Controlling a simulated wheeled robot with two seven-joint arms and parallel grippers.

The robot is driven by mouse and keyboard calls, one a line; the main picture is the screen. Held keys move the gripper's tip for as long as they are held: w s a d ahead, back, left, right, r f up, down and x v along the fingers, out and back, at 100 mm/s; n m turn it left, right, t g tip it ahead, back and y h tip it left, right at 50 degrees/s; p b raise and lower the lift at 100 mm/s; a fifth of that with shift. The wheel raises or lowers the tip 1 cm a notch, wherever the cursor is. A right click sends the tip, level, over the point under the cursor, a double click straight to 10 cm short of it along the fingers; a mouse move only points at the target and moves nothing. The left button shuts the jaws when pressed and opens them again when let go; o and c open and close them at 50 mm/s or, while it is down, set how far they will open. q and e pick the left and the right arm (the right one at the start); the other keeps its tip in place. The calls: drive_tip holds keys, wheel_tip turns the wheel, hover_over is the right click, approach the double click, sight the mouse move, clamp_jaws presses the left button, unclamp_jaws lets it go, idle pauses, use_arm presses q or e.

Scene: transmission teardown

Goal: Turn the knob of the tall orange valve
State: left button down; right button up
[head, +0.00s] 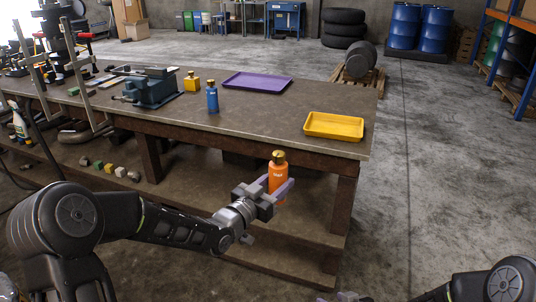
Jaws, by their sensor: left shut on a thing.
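The tall orange valve (278,176) is an orange bottle-like body with a gold knob (278,156) on top. It is upright in front of the workbench's front edge, held above the lower shelf. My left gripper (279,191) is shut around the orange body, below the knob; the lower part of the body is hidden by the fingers. A small part of my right gripper (346,297) shows at the bottom edge, away from the valve; its fingers are too cut off to read.
The workbench (250,115) carries a blue bottle-like valve (212,98), a short yellow one (192,82), a vise (150,90), a purple tray (257,82) and a yellow tray (334,126). Small blocks lie on the lower shelf (180,200). The floor at right (440,170) is clear.

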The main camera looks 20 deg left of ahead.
drive_tip(key=w+a+r+n+t+y, duration=0.1)
drive_tip(key=w+a+r+n+y, duration=0.15)
drive_tip(key=w+r+n, duration=0.5)
drive_tip(key=w+a+r+n+t+y, duration=0.1)
drive_tip(key=w+a+r+n+y, duration=0.3)
drive_tip(key=r, duration=0.6)
drive_tip(key=w+a+r+n+t+y, duration=0.1)
drive_tip(key=w+a+r+n+t, duration=0.1)
drive_tip(key=w+r+n, duration=0.45)
wheel_tip(320, 180, up, 10)
drive_tip(key=s+a+n+g+y, duration=0.2)
drive_tip(key=n+g+y, duration=0.1)
drive_tip(key=n, duration=0.7)
drive_tip(key=n+g+y, duration=0.1)
drive_tip(key=n+g, duration=0.6)
drive_tip(key=n, duration=1.1)
approach(279, 158)
drive_tip(key=shift+w+a+f, duration=0.4)
drive_tip(key=shift+w+a, duration=0.3)
drive_tip(key=shift+a, duration=0.05)
drive_tip(key=shift+a, duration=0.15)
drive_tip(key=w+a, duration=0.1)
drive_tip(key=a, duration=1)
drive_tip(key=shift+a, duration=0.35)
drive_tip(key=shift+w, duration=0.15)
